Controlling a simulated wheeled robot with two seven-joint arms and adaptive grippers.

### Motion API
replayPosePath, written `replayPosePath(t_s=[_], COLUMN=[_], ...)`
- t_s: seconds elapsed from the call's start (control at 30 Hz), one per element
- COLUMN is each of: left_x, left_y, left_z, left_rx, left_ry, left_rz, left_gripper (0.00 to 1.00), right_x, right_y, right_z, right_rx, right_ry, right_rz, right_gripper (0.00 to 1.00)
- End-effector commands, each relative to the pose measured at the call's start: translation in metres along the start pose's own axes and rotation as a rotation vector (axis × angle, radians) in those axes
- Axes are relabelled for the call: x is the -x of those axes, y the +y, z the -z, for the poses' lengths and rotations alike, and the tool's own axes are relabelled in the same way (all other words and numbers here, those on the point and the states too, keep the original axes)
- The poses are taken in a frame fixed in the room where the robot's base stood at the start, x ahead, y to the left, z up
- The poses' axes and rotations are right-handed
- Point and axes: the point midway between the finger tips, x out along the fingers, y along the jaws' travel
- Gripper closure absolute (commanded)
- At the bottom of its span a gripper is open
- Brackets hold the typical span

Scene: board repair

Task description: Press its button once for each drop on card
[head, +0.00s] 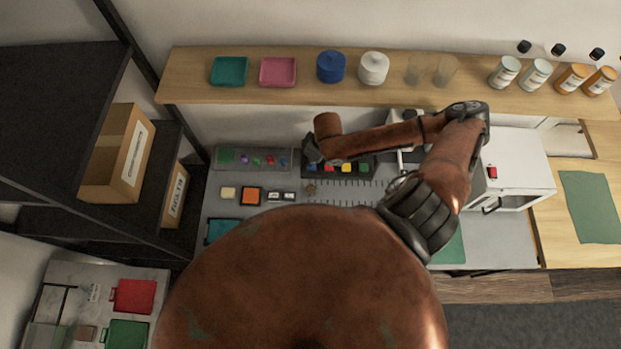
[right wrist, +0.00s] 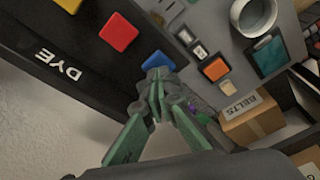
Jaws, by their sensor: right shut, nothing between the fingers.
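A black dye panel (head: 367,170) lies at the back of the grey bench, with red, yellow and green buttons showing in the head view. In the right wrist view the panel reads DYE and shows a yellow button (right wrist: 69,4), a red button (right wrist: 118,32) and a blue button (right wrist: 157,60). My right gripper (right wrist: 155,80) is shut and empty, its tips overlapping the blue button's near edge; contact cannot be told. In the head view the right gripper (head: 312,153) covers the panel's left end. A grey strip (head: 250,168) left of it carries a green square and small coloured marks, too small to count.
An orange square (head: 250,196) and a cream square (head: 228,193) lie in front of the strip. A cup (right wrist: 254,14) stands on the bench. A shelf above (head: 205,85) holds trays, jars and bottles. Cardboard boxes (head: 117,155) sit at left; a white box-shaped appliance (head: 522,160) stands at right.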

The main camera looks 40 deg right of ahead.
Motion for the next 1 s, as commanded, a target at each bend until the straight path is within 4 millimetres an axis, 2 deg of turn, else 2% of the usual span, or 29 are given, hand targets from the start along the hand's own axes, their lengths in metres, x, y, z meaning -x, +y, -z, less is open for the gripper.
replayPosePath(t_s=[0.73,1.0], left_x=[-0.008,-0.007], left_y=[0.0,0.001], left_z=[-0.002,-0.002], left_rx=[0.0,0.0], left_ry=[-0.001,-0.002], left_rz=[0.0,0.0], left_gripper=[0.43,0.43], right_x=[-0.026,-0.024], right_y=[-0.001,-0.001], right_z=[-0.005,-0.005], right_rx=[-0.001,0.0], right_ry=[-0.001,-0.001], right_rz=[0.002,0.002], right_gripper=[1.0,1.0])
